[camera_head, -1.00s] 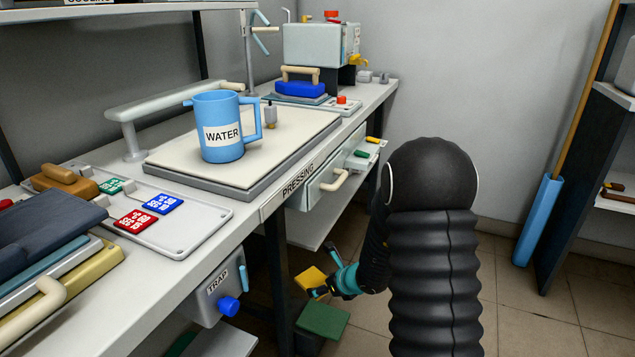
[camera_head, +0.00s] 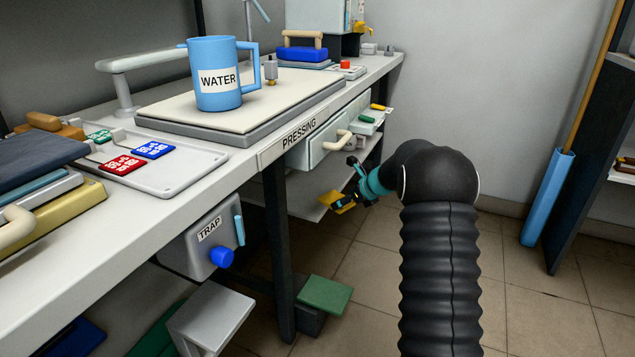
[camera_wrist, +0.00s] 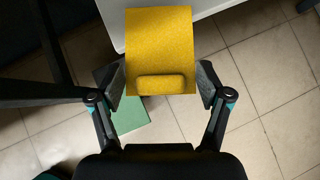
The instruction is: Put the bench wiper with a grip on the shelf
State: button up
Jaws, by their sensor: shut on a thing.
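The bench wiper (camera_head: 334,198), a flat yellow sheet, is held by my gripper (camera_head: 346,199) below the bench's front edge, beside the white lower shelf (camera_head: 308,203). In the wrist view the yellow wiper (camera_wrist: 158,42) with its raised grip (camera_wrist: 161,84) lies between the two fingers of my gripper (camera_wrist: 160,84), which are shut on its sides. The wiper reaches over or in front of a white shelf edge (camera_wrist: 105,15) at the top; I cannot tell whether it touches it.
A green pad (camera_head: 325,294) on a dark base stands low below the wiper. The bench leg (camera_head: 278,250) is left of my gripper. Above are a drawer (camera_head: 325,145) and the bench edge (camera_head: 290,138). A trap box (camera_head: 208,235) hangs further left. Open tiled floor lies to the right.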

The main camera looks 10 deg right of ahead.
aim_at(332, 197)
jog(key=w+a, duration=0.2)
jog(key=w, duration=0.2)
jog(key=w+a, duration=0.3)
jog(key=w, duration=0.1)
jog(key=w+a+p, duration=0.1)
jog(key=w+a, duration=0.1)
jog(key=w, duration=0.2)
jog(key=shift+w+a, duration=0.2)
jog(key=shift+a, duration=0.1)
jog(key=shift+f+b, duration=0.45)
jog(key=shift+f, duration=1.3)
jog(key=shift+f, duration=0.15)
jog(key=o, duration=1.1)
jog(key=shift+s+r, duration=0.1)
jog(key=shift+r, duration=0.2)
jog(key=v, duration=1.1)
jog(key=shift+s+d+r+p, duration=0.15)
jog(key=shift+s+r+p, duration=0.1)
jog(key=shift+p, duration=0.1)
